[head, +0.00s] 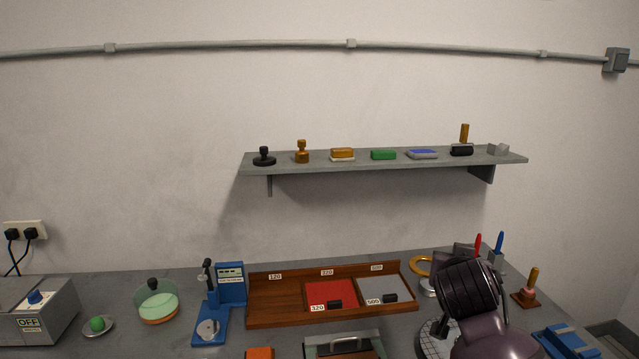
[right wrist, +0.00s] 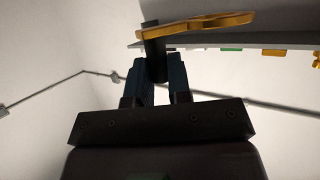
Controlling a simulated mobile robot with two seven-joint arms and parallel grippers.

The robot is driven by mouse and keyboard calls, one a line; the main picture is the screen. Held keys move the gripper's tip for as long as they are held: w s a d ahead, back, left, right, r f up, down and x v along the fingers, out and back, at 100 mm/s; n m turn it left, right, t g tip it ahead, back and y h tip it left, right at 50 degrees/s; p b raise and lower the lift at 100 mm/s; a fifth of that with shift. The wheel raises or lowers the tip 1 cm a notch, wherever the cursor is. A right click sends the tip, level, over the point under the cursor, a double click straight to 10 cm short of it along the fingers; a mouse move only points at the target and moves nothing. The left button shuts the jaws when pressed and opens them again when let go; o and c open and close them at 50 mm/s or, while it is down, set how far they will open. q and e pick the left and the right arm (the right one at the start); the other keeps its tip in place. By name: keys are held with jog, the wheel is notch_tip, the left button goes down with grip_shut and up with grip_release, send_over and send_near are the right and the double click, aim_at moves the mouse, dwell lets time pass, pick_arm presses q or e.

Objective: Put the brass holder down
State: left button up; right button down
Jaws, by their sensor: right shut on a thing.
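The brass holder (head: 420,266) shows in the head view as a yellow ring just left of my right wrist, above the bench at the right end of the wooden tray. In the right wrist view the brass holder (right wrist: 200,23) is a flat yellow piece on a dark stem. My right gripper (right wrist: 158,75) is shut on that stem. In the head view my dark right arm hides the fingers and part of the ring. I cannot tell whether the holder touches anything below. My left gripper is not in view.
A wooden tray (head: 282,320) with red and grey pads lies left of the holder. A small pale thing (head: 428,287) shows just under the ring. A pot with red and blue handles (head: 496,262) and a wooden-handled tool (head: 526,296) stand to the right. A wall shelf (head: 340,166) is above.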

jog(key=s+a+f+n+t+y+b, duration=0.1)
jog(key=s+a+f+n+y, duration=0.3)
jog(key=s+f, duration=0.8)
jog(key=shift+a+f+y+b, duration=0.45)
jog(key=shift+a+f+y, duration=0.05)
jog(key=shift+f, duration=0.15)
dwell(0.3)
